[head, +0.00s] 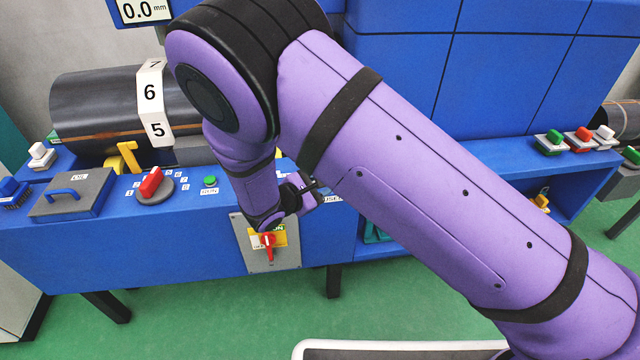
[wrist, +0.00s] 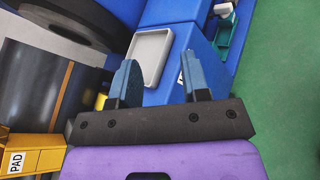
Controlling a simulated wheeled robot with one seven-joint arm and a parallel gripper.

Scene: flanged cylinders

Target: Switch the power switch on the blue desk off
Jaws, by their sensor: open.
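The power switch (head: 267,244) is a red rotary handle on a yellow plate with ON and OFF lettering. It sits on a grey panel (head: 285,258) on the front face of the blue desk (head: 150,245). Its handle looks roughly upright; I cannot tell which mark it points to. My gripper (head: 312,188) is above and slightly right of the switch, apart from it, partly hidden by my own arm in the head view. In the wrist view my gripper (wrist: 160,80) is open and empty, with two blue-grey fingers apart. The switch does not show in the wrist view.
A dark cylinder (head: 90,105) lies behind. A grey tray (wrist: 152,57) shows beyond the fingers. Green floor (head: 220,320) lies open in front.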

